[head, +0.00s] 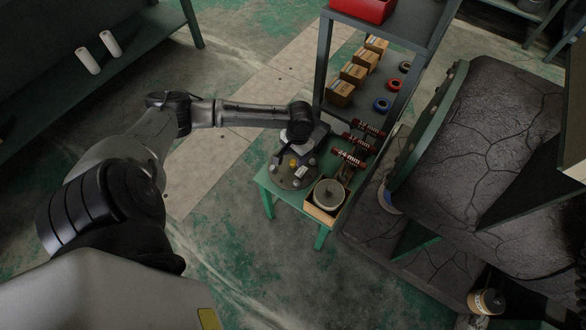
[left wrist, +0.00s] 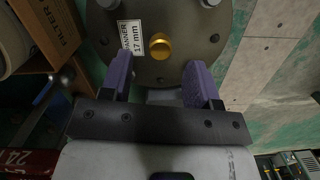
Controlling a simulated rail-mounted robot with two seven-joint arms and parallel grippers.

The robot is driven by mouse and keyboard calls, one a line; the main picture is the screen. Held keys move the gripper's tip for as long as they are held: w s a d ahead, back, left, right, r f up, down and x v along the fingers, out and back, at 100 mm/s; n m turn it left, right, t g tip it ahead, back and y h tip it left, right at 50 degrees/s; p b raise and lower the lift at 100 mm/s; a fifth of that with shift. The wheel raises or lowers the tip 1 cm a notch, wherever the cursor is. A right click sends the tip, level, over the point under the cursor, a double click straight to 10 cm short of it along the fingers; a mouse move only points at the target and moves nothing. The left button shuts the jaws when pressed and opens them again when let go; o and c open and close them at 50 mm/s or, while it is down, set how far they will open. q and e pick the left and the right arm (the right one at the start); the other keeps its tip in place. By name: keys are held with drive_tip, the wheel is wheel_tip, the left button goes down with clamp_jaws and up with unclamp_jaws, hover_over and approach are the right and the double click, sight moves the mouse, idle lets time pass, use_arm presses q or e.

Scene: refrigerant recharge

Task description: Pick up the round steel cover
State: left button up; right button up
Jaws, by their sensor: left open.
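The round steel cover (head: 285,178) lies on the small green table. It is a dark grey disc with bolts near its rim, a brass knob in the middle and a white label. In the left wrist view the cover (left wrist: 190,22) fills the top, its label reading "17 mm". My left gripper (left wrist: 160,68) is open and empty, its two purple fingers reaching over the cover's near edge. The brass knob (left wrist: 160,46) shows just ahead, between the lines of the fingers. In the head view the wrist hides part of the cover and the fingertips. My right gripper is not in view.
A wooden box with a round grey filter (head: 328,195) stands right beside the cover. Red-labelled spanners (head: 350,157) lie behind it. A green shelf with cardboard boxes (head: 354,73) and rings rises behind. A large cracked dark body (head: 480,130) stands at right. Floor on the left is free.

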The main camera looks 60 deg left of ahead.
sight(293, 162)
use_arm(q)
drive_tip(key=f+b, duration=0.1)
drive_tip(key=f, duration=0.1)
drive_tip(key=s+f+b, duration=0.1)
drive_tip(key=f+b, duration=0.1)
drive_tip(key=shift+d, duration=0.1)
drive_tip(key=shift+w, duration=0.1)
drive_tip(key=c, duration=1)
clamp_jaws()
drive_tip(key=shift+r, duration=0.15)
